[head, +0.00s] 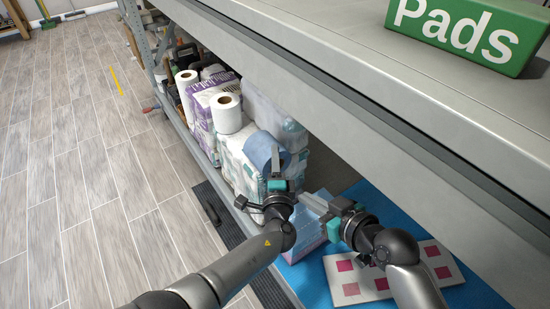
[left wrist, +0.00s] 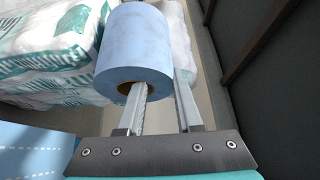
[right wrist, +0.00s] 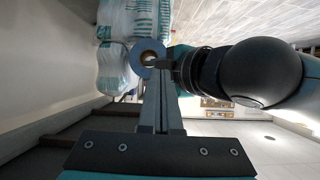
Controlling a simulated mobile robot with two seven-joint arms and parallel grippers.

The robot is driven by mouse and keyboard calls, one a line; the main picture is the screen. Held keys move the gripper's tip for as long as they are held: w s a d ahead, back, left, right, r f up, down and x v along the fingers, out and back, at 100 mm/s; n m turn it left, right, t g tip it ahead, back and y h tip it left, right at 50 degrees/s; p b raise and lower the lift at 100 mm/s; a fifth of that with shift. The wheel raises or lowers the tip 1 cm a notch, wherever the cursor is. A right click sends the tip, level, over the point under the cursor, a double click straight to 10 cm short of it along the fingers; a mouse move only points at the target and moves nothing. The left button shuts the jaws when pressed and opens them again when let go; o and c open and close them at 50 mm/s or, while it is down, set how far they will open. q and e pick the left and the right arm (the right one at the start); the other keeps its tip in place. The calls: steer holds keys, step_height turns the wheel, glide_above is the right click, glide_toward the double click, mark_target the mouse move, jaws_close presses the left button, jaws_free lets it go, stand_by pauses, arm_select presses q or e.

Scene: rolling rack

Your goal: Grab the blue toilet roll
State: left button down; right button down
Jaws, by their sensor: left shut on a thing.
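The blue toilet roll (head: 262,150) is at the front of the lower shelf, by the wrapped white packs. It also shows in the left wrist view (left wrist: 148,48), its cardboard core facing me. My left gripper (head: 276,163) is shut on the roll's wall, with one finger inside the core and the other along its outer right side. I cannot tell whether the roll still touches the packs. My right gripper (head: 315,203) is shut and empty, to the right of and below the left one. In the right wrist view the roll (right wrist: 147,47) is beyond its fingertips.
White rolls (head: 228,117) and a purple pack (head: 203,101) stand behind the wrapped packs (head: 240,172). The upper shelf (head: 330,60) overhangs on the right, with a green box (head: 440,45). A pink-squared box (head: 345,290) lies on a blue surface (head: 310,278). The left floor is clear.

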arm_select(q)
steer(key=shift+s+a+f, duration=0.1)
steer(key=shift+s+f, duration=0.05)
steer(key=shift+f, duration=0.25)
arm_select(e)
steer(key=s+d+f+m+g+h, duration=0.1)
steer(key=s+d+m+h, duration=0.1)
steer(key=s, duration=0.4)
steer(key=s+d+f+m+g+h, duration=0.1)
steer(key=s+d+m+h, duration=0.1)
steer(key=s, duration=0.5)
steer(key=shift+s+d+f+h, duration=0.15)
steer(key=shift+d+f+h, duration=0.15)
steer(key=shift+h, duration=0.2)
arm_select(q)
steer(key=shift+r, duration=0.15)
